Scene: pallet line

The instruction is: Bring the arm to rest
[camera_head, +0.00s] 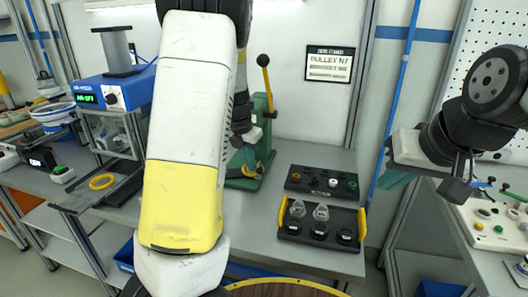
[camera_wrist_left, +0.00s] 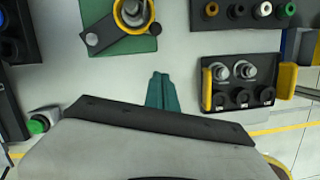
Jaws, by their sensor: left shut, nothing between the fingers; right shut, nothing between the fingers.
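A green lever press (camera_head: 266,150) stands behind my left arm. A black tray with yellow handles (camera_head: 320,242) holds clear-topped parts; a black cap rack (camera_head: 321,184) lies behind it. A blue device (camera_head: 115,90) is at left.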

